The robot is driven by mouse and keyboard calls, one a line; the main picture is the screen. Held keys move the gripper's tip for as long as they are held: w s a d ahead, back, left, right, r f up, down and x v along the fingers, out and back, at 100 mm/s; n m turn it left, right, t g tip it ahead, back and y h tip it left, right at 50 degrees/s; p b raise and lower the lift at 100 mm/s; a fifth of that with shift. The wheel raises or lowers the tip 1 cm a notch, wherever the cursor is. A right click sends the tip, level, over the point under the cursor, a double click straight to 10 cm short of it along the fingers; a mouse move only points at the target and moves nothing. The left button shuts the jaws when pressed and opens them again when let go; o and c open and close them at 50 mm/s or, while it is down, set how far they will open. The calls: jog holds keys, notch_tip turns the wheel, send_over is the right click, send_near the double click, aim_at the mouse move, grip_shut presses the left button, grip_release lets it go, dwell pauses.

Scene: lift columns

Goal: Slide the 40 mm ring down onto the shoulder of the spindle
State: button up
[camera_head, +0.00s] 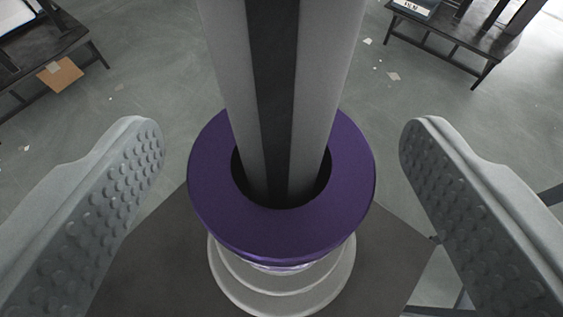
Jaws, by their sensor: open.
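A purple ring (282,225) is around the grey spindle (225,60), which has a dark stripe down its middle and rises out of the top of the view. The ring sits low, just above a pale stepped, rounded base (282,295). Its underside and whether it touches the shoulder are hidden by the ring itself. My gripper (282,165) is open, with one studded grey finger on each side of the ring. Both fingers are clear of the ring, with a gap on each side.
The spindle stands on a dark flat plate (140,270). Beyond is a grey floor (150,70) with a few pale scraps. A dark bench (45,45) with a cardboard piece (60,74) below it is at upper left. Another dark bench (460,40) is at upper right.

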jog(key=shift+s, duration=0.1)
jog(key=v, duration=1.7)
jog(key=shift+s, duration=0.15)
